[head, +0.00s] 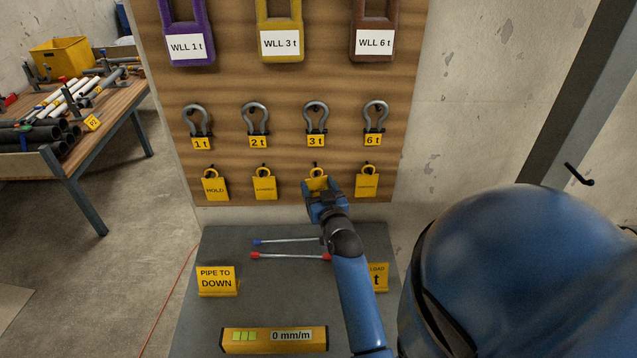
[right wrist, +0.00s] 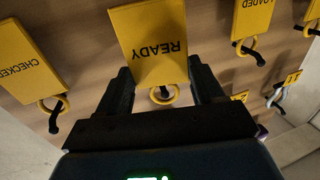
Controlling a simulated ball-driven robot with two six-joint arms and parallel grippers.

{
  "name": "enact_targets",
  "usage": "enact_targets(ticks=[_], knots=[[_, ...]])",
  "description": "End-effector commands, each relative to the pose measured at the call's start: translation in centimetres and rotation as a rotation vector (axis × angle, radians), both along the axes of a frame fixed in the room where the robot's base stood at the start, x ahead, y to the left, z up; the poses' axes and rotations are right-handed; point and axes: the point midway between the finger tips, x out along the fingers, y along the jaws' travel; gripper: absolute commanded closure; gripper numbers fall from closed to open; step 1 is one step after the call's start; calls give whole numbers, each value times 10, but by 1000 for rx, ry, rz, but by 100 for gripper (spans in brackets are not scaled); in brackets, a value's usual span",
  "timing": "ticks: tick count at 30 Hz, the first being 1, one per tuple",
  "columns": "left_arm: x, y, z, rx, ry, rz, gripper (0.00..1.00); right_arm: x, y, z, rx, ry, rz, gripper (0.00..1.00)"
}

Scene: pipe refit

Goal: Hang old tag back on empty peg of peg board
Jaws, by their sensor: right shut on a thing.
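The peg board (head: 330,85) fills the upper middle of the head view. My right gripper (head: 320,190) is at its lowest row, shut on the yellow READY tag (head: 317,180). In the right wrist view the READY tag (right wrist: 150,45) appears upside down between the fingers of my right gripper (right wrist: 165,85). Its yellow ring (right wrist: 164,97) is at a dark peg; I cannot tell for sure if it is around the peg. HOLD tag (head: 214,187), LOADED tag (head: 264,187) and CHECKED tag (head: 367,186) hang on their pegs. My left gripper is out of view.
Several shackles (head: 255,120) hang above the tags, with coloured WLL loops (head: 281,35) higher up. Below, a grey table (head: 280,300) bears a yellow level (head: 274,340), a PIPE TO DOWN sign (head: 217,281) and thin rods (head: 290,256). A pipe bench (head: 95,130) stands at left.

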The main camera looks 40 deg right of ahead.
Motion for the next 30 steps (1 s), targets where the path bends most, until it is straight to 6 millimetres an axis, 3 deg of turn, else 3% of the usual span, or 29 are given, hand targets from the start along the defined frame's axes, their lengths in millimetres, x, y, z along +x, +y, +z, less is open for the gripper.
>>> enact_targets(ticks=[15, 30], knots=[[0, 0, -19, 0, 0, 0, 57, 19, -16, -9, -1, 0, 0, 67], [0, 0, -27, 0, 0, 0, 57, 23, -19, -14, 0, -1, 0, 67]])
